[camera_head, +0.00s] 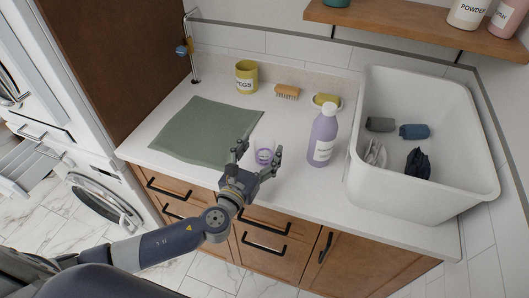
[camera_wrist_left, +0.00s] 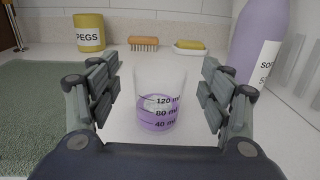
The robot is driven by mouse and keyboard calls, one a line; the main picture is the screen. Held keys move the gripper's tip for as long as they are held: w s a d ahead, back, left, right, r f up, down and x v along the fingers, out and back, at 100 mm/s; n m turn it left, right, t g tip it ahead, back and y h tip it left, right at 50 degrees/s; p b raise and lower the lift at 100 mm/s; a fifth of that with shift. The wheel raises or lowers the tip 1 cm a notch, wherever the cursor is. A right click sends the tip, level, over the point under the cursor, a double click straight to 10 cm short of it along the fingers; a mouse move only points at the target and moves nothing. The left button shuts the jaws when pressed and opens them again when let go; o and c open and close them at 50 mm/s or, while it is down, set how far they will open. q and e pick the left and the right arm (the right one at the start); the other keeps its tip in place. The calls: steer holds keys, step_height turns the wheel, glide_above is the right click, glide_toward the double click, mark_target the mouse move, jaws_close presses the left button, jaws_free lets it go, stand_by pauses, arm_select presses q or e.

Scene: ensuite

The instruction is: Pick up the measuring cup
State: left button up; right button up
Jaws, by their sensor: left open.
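The measuring cup (camera_head: 264,151) is clear, with purple liquid in its lower part, and stands upright on the white counter. In the left wrist view the cup (camera_wrist_left: 158,100) shows black ml marks and stands centred between my two fingers. My left gripper (camera_head: 258,160) is open at the cup, with one finger on each side. In the left wrist view a gap shows between the cup and each finger of the gripper (camera_wrist_left: 160,95). My right gripper is not in view.
A purple bottle (camera_head: 323,135) stands close to the right of the cup. A green cloth (camera_head: 205,130) lies to the left. A yellow pegs pot (camera_head: 246,77), a brush (camera_head: 287,92) and a soap dish (camera_head: 327,101) stand behind. A white basin (camera_head: 430,185) with rolled cloths is at right.

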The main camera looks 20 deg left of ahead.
arm_select(q)
steer(key=shift+w+d, duration=0.2)
steer(key=shift+w, duration=1.3)
steer(key=c, duration=1.2)
steer(key=shift+o, duration=0.2)
steer(key=shift+r, duration=0.15)
